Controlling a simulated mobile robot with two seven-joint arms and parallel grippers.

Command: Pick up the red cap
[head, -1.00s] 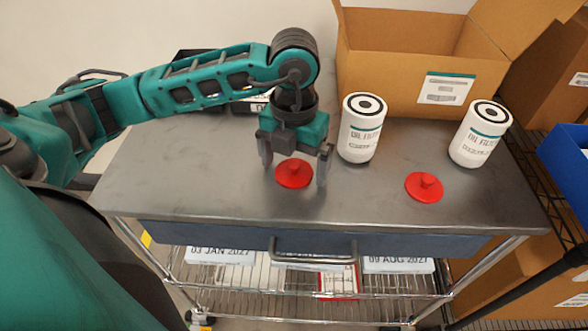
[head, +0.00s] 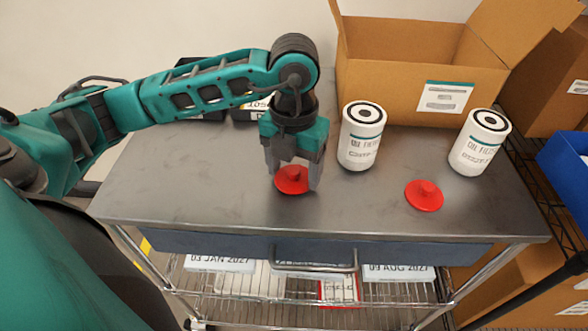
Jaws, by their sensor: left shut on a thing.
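Two red caps lie on the grey metal cart top. The left red cap (head: 291,180) is under my left gripper (head: 294,181), which points down with its fingers on either side of the cap. The left gripper is shut on this cap, which still appears to be at the level of the cart top. My right gripper is not in view.
Two white oil filters stand upright, one close right of my gripper (head: 361,137) and one farther right (head: 480,144). An open cardboard box (head: 400,85) stands behind them. The cart top (head: 200,195) is clear at left and front.

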